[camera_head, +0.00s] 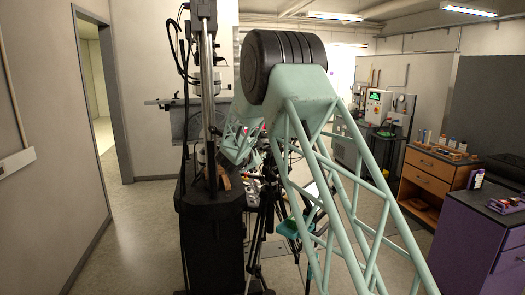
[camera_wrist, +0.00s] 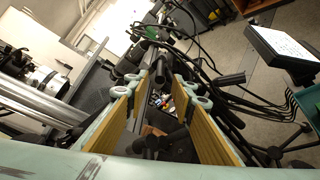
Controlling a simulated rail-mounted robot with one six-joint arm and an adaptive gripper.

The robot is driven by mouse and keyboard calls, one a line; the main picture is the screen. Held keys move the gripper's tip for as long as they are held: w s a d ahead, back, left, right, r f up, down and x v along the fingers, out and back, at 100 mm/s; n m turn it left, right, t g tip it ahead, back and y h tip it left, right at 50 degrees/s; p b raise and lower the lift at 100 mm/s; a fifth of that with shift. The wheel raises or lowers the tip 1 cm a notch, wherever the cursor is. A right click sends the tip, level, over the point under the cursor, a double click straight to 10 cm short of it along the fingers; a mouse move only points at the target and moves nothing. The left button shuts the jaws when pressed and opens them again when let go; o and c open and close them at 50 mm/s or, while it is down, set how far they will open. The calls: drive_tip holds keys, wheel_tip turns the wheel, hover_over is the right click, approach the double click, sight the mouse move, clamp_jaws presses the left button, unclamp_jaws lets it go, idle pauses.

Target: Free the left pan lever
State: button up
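My gripper (camera_wrist: 165,92) shows in the wrist view with its two yellow-padded fingers spread apart, so it is open. Between and beyond the fingers are black tripod-like parts, including a short dark cylinder (camera_wrist: 162,72). A black bar with a thick grip (camera_wrist: 231,79) sticks out to the right, outside the right finger; it looks like a pan lever. I cannot tell which part is the left pan lever. No hold on anything shows. In the head view a black tripod (camera_head: 262,215) stands behind my mint lattice arm, which hides much of it and my gripper.
A tall black machine with a column (camera_head: 210,215) stands close left of the tripod. Black cables (camera_wrist: 200,50) loop near the fingers. A tilted screen or tablet (camera_wrist: 283,45) is at upper right. A wooden drawer cabinet (camera_head: 432,180) and purple cabinet (camera_head: 465,235) stand right. Floor at left is clear.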

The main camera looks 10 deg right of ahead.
sight(261, 149)
drive_tip(key=shift+x, duration=3.1)
clamp_jaws()
